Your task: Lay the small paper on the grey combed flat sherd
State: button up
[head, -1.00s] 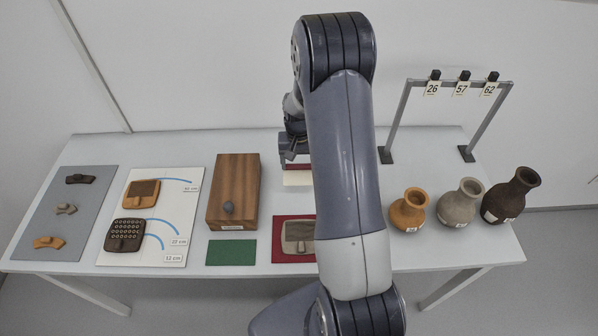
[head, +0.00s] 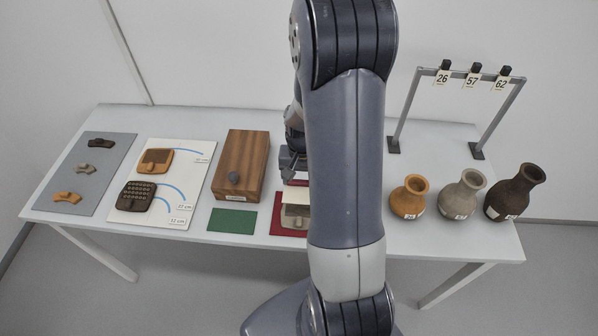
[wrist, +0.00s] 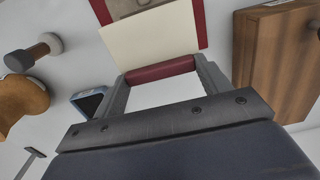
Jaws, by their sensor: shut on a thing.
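The small cream paper (head: 296,197) hangs from a dark red bar (wrist: 160,70), and my gripper (wrist: 162,76) is shut on that bar. The paper also shows in the wrist view (wrist: 152,38). The grey flat sherd (head: 296,222) lies on a dark red mat (head: 279,228). In the head view the paper overlaps the sherd's far part; in the wrist view it covers most of the sherd. I cannot tell whether they touch. My arm hides the sherd's right side in the head view, and its combing is too small to make out.
A wooden box (head: 245,160) with a dark grey knob stands left of the mat, behind a green mat (head: 233,220). A white board (head: 190,190) holds two other sherds. Several small pieces lie on a grey mat (head: 75,195). An orange vase (head: 408,202) and two others stand right.

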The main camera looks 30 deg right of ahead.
aim_at(302, 191)
jog(key=shift+f, duration=0.1)
jog(key=shift+f+b, duration=2.6)
jog(key=shift+f, duration=0.25)
jog(key=shift+f+b, duration=0.45)
jog(key=shift+b, duration=0.1)
jog(key=o, duration=1.1)
jog(key=shift+r, duration=0.15)
jog(key=shift+r+p, duration=2.65)
jog(key=shift+r, duration=0.7)
